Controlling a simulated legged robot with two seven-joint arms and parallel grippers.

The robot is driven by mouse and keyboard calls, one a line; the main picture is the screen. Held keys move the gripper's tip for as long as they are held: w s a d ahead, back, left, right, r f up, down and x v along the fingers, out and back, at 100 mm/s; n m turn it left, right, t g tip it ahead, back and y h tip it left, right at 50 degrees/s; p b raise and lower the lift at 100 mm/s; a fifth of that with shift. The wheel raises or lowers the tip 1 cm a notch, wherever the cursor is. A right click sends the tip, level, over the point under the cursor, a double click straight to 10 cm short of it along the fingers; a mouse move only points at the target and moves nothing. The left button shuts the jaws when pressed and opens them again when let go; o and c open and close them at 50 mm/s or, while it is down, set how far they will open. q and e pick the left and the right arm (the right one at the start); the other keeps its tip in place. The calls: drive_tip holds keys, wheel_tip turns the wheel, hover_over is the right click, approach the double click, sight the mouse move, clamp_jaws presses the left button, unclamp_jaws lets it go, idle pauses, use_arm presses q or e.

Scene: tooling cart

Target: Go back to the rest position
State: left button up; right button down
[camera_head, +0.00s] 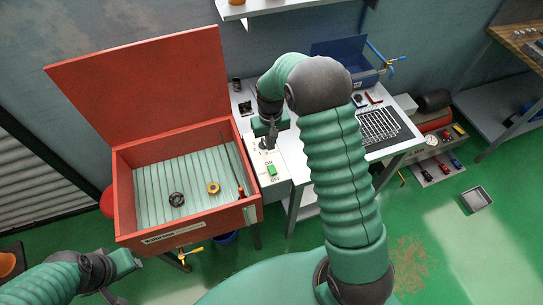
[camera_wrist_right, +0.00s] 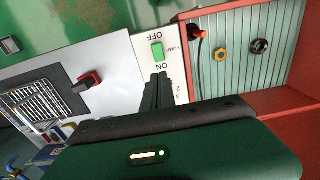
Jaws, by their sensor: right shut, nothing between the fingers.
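My right gripper (camera_head: 269,143) is shut and empty, above the white panel with the green pump switch (camera_head: 271,169) beside the red cart. In the right wrist view its dark fingers (camera_wrist_right: 157,92) are together, close to the ON end of the switch (camera_wrist_right: 157,51); whether they touch the panel I cannot tell. My left gripper (camera_head: 115,285) hangs low at the bottom left, in front of the red cart and apart from it.
The red cart's basin (camera_head: 125,200), lid raised, holds a dark ring (camera_head: 177,199) and a yellow ring (camera_head: 213,188). A white table with a black grille (camera_head: 380,128) stands right of it. A grey tray (camera_head: 476,199) lies on the open green floor.

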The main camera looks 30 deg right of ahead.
drive_tip(key=shift+w+d+r, duration=0.1)
drive_tip(key=shift+w+r, duration=0.05)
drive_tip(key=shift+r, duration=0.45)
drive_tip(key=shift+w+d+r, duration=0.1)
drive_tip(key=shift+r, duration=0.5)
